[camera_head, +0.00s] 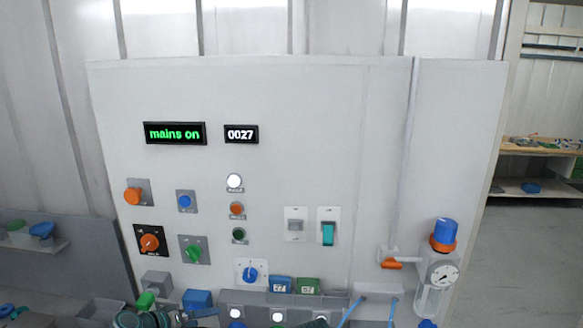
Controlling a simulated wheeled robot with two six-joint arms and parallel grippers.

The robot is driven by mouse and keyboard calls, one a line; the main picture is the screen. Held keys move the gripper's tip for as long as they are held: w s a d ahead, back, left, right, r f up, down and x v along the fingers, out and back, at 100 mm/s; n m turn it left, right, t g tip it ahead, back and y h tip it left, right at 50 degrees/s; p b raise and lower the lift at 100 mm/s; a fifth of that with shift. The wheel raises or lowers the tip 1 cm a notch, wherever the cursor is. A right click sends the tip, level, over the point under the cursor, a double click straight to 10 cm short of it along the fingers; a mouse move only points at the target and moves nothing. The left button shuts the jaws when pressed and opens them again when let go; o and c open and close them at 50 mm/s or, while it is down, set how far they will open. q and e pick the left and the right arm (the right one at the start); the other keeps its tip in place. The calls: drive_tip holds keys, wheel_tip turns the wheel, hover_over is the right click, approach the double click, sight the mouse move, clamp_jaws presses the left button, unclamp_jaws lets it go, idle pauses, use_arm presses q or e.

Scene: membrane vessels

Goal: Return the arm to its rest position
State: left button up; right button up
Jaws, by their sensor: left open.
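My left gripper (150,318) shows only in part at the bottom edge, left of centre, low in front of the grey control panel (330,130). It is open, and I see nothing held in it. Most of the left arm is cut off by the frame. My right gripper is not in view.
The panel carries a lit "mains on" display (175,133), a counter reading 0027 (241,134), an orange rotary switch (149,242), a green switch (193,249) and a teal rocker (328,233). A shelf (535,188) stands far right.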

use_arm(q)
drive_tip(key=s+d+f+m+g+y+b, duration=0.3)
drive_tip(key=s+d+f+b, duration=0.3)
drive_tip(key=d+f, duration=0.3)
drive_tip(key=s+d+f+m+g+y+b, duration=0.3)
drive_tip(key=s+d+f+g+b, duration=0.3)
drive_tip(key=s+d+f, duration=0.3)
wheel_tip(320, 180, down, 4)
drive_tip(key=shift+d+f+m+y+b, duration=0.25)
drive_tip(key=shift+y+b, duration=0.2)
drive_tip(key=shift+y, duration=0.25)
drive_tip(key=shift+d, duration=0.1)
